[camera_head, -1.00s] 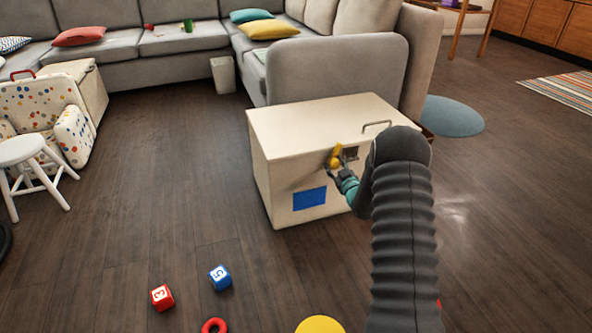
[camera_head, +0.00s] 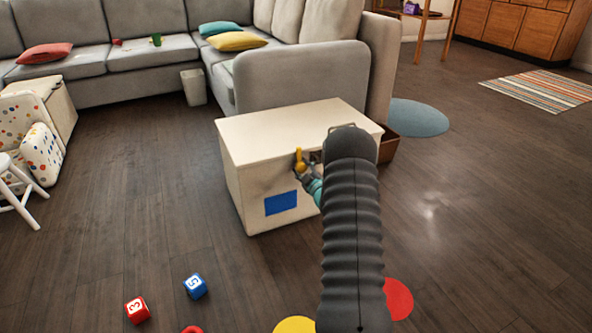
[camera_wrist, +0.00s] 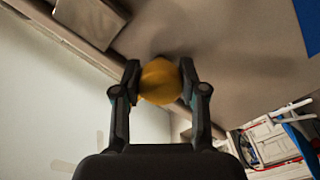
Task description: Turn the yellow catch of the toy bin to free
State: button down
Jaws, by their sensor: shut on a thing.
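The toy bin (camera_head: 290,122) is a cream box with a flat lid, shut, standing in front of the grey sofa. Its yellow catch (camera_head: 299,157) is on the front face just under the lid edge and looks roughly upright. My gripper (camera_head: 303,169) is at the catch, with my arm covering the right part of the bin front. In the wrist view, the rounded yellow end of the catch (camera_wrist: 160,85) sits between both fingertips, which are shut on it. The base of the catch is hidden there.
A blue patch (camera_head: 281,203) is on the bin front. Red (camera_head: 137,310) and blue (camera_head: 195,286) lettered blocks lie on the floor at lower left. Yellow (camera_head: 295,325) and red (camera_head: 398,298) discs lie near my arm. The floor to the right is open.

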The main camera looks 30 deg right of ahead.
jog(key=shift+w+a+r, duration=0.1)
jog(key=shift+a+r, duration=0.05)
jog(key=shift+a, duration=0.05)
jog(key=c, duration=0.6)
grip_release()
jog(key=shift+a, duration=0.1)
jog(key=shift+c, duration=0.2)
jog(key=shift+s+d, duration=0.2)
jog(key=shift+s, duration=0.3)
jog(key=s+a, duration=0.1)
jog(key=s, duration=1)
jog(key=shift+a, duration=0.15)
